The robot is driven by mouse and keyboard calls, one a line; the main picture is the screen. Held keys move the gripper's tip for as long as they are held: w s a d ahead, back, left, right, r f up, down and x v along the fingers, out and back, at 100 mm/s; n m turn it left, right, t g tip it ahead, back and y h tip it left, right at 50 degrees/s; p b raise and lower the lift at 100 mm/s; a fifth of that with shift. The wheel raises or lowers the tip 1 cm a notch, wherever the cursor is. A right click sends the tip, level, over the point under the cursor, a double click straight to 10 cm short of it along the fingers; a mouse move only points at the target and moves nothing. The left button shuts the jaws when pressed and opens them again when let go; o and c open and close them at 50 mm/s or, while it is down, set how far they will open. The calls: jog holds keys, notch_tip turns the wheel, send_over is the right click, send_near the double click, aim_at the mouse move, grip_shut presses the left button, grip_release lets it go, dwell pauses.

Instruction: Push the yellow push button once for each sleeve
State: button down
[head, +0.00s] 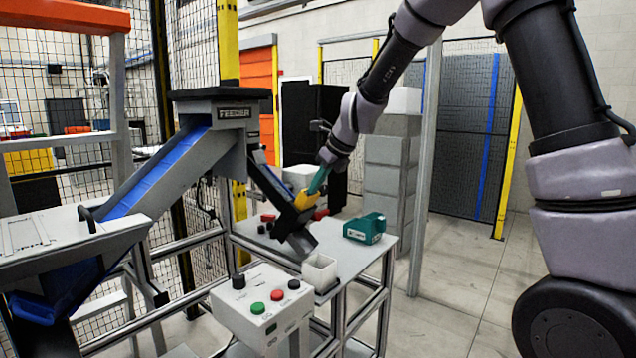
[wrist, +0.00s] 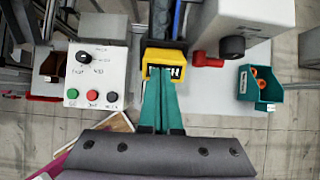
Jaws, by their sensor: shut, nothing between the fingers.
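My gripper (head: 314,190) has teal fingers, shut, pointing down over the small table; it also shows in the wrist view (wrist: 162,72). Its tips are at a yellow block (head: 303,201) at the lower part of the dark chute. In the wrist view the yellow block (wrist: 165,54) has black and white markings at its front. I cannot tell whether it is the push button, or whether the tips touch it. A teal bin (wrist: 246,93) holds orange round pieces (wrist: 261,78), possibly the sleeves; it also stands on the table in the head view (head: 364,229).
A control box (head: 262,303) with green, red and black buttons and a black knob stands in front. A white open box (head: 319,272) is at the table's front. A red part (wrist: 207,60) lies right of the yellow block. A blue-lined chute (head: 165,178) slopes at left.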

aim_at(308, 205)
jog(key=x, duration=0.4)
jog(key=shift+w+a+f, duration=0.1)
jog(key=shift+a+f, duration=0.05)
jog(key=shift+f, duration=0.45)
dwell(0.5)
